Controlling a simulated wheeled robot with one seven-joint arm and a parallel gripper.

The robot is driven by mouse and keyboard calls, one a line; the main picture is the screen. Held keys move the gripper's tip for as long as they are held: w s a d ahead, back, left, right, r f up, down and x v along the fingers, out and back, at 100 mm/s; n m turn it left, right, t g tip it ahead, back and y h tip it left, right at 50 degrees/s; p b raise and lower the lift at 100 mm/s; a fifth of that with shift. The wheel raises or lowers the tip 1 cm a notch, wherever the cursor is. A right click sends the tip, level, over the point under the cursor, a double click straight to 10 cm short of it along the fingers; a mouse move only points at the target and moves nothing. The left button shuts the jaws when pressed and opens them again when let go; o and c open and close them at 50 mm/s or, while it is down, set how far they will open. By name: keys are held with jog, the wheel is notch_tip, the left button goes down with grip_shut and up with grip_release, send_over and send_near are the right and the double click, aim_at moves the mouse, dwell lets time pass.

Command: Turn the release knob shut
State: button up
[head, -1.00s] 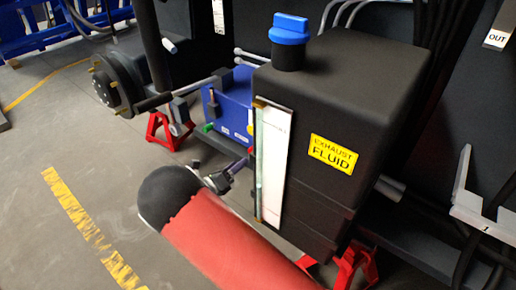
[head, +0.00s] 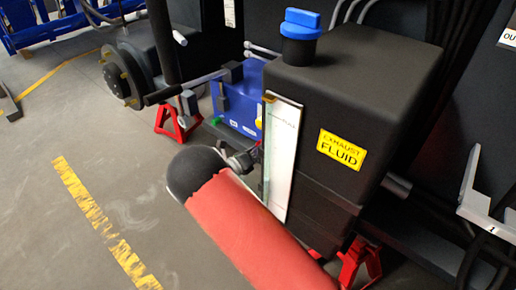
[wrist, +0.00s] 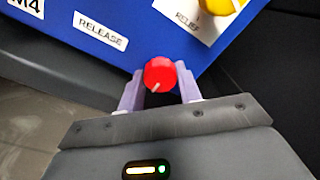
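The red release knob (wrist: 160,75), with a white pointer line on its face, is on the blue box. In the wrist view the line points down and slightly left. A white RELEASE label (wrist: 101,34) is to its upper left. My gripper (wrist: 160,82) has its two pale purple fingers apart, one on each side of the knob. They are very close to the knob's sides, and I cannot make out whether they touch it. In the head view my gripper (head: 252,158) is at the blue box (head: 237,103), partly hidden behind my red forearm.
A black exhaust fluid tank (head: 345,110) with a blue cap (head: 301,24) stands close to the right of my gripper. A yellow knob (wrist: 222,4) is by the RELIEF label. Red stands (head: 177,120) are below. The floor to the left is open.

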jog(key=c, duration=0.4)
jog(key=shift+c, duration=0.2)
jog(key=shift+m, duration=0.3)
jog(key=shift+m+t+y+b, duration=0.25)
jog(key=shift+m+b, duration=4.4)
jog(key=shift+m, duration=3.95)
jog(key=shift+m+t+y+b, duration=0.2)
jog(key=shift+m+b, duration=4.4)
jog(key=shift+m, duration=4)
